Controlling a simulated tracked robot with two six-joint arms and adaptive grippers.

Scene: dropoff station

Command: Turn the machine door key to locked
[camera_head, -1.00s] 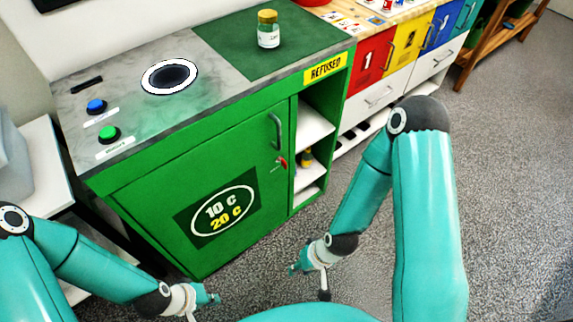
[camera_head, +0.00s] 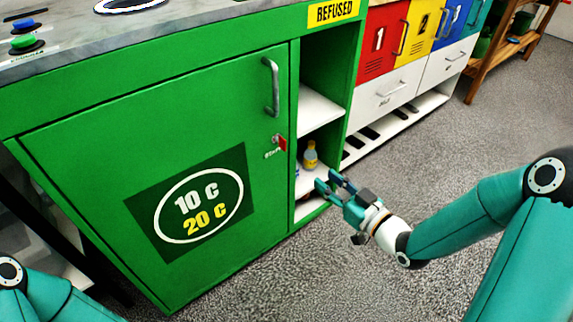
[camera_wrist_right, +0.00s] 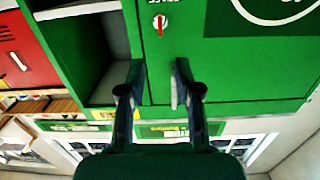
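The machine is a green cabinet with a closed green door (camera_head: 100,165) that bears a "10 C 20 C" sign. The small red key (camera_head: 281,143) sits on the door's right edge, below the grey handle (camera_head: 271,87). In the right wrist view, which looks upside down, the key (camera_wrist_right: 160,26) is on a round white lock and points along the picture's vertical. My right gripper (camera_head: 328,181) is open and empty, below and right of the key, in front of the shelves. Its two fingers also show in the wrist view (camera_wrist_right: 159,64), apart from the key. My left gripper is out of view.
Open white shelves (camera_head: 318,110) beside the door hold a small yellow-capped bottle (camera_head: 310,155). Numbered coloured lockers (camera_head: 380,42) stand to the right. Blue and green buttons (camera_head: 26,43) are on the counter at the left. The grey floor in front is clear.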

